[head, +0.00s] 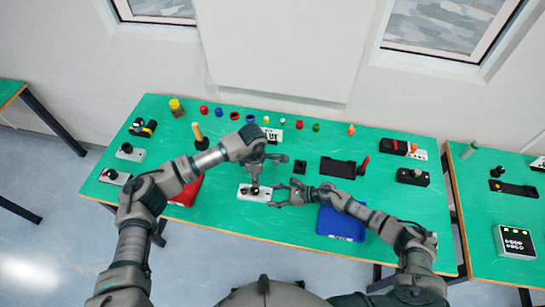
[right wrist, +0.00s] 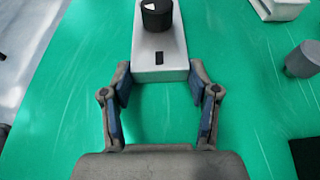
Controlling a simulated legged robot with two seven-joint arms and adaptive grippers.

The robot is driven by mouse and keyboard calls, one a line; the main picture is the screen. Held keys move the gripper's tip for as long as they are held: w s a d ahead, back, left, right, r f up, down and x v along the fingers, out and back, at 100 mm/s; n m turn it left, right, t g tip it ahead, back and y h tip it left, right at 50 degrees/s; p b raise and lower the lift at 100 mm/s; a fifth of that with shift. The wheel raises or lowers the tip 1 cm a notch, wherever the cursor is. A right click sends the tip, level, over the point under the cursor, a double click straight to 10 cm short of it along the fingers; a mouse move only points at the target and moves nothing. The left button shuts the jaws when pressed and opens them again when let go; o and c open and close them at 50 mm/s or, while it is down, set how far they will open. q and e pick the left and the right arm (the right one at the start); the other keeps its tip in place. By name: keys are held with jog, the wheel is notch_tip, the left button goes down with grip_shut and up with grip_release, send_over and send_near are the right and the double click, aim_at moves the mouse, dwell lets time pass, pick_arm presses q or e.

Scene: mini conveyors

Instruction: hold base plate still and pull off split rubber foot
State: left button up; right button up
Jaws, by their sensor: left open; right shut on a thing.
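The white base plate (head: 245,193) lies on the green table in front of me, and it also shows in the right wrist view (right wrist: 160,55). A dark round piece (head: 255,190) stands on it; in the right wrist view this black cylinder (right wrist: 157,14) has a pale mark on top. I take it for the rubber foot, but no split is clear. My right gripper (head: 280,195) is shut on the plate's right end, its fingers on either side (right wrist: 160,82). My left gripper (head: 258,174) is open, pointing down just above the black piece; contact cannot be told.
A blue tray (head: 340,225) lies under my right arm and a red tray (head: 186,192) beside my left arm. A small black block (head: 300,166) and a black plate (head: 337,168) lie behind. Several coloured small parts line the back edge.

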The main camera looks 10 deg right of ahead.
jog(key=shift+s+f, duration=0.25)
jog(key=shift+f, duration=0.2)
jog(key=o, duration=1.5)
jog(key=shift+c, duration=0.2)
jog(key=shift+w+a, duration=0.15)
jog(key=shift+a, duration=0.05)
jog(key=shift+r, duration=0.1)
